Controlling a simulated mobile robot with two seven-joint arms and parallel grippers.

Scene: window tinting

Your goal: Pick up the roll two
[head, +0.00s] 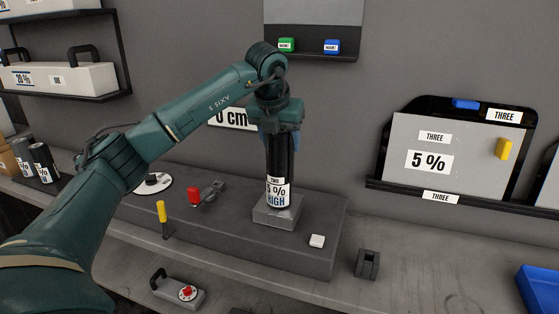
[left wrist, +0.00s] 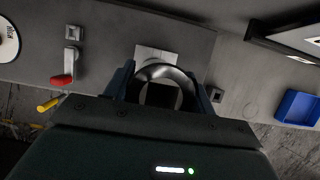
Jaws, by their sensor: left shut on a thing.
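Roll two (head: 278,180) is a dark upright cylinder with a white label reading "TWO", "5 %" and "HIGH". In the head view it stands at or just over a grey square block (head: 277,212) on the raised platform; I cannot tell whether it touches. My left gripper (head: 278,130) points down and is shut on the top of the roll. In the left wrist view the roll's round open end (left wrist: 165,85) sits between the two fingers (left wrist: 165,92). My right gripper is not in view.
The dark platform (head: 230,255) carries a red-handled lever (head: 195,196), a yellow-topped post (head: 162,212) and a white button (head: 317,241). More rolls (head: 42,163) stand at the left. A panel marked THREE (head: 470,160) leans at the right. A blue bin (head: 538,287) sits far right.

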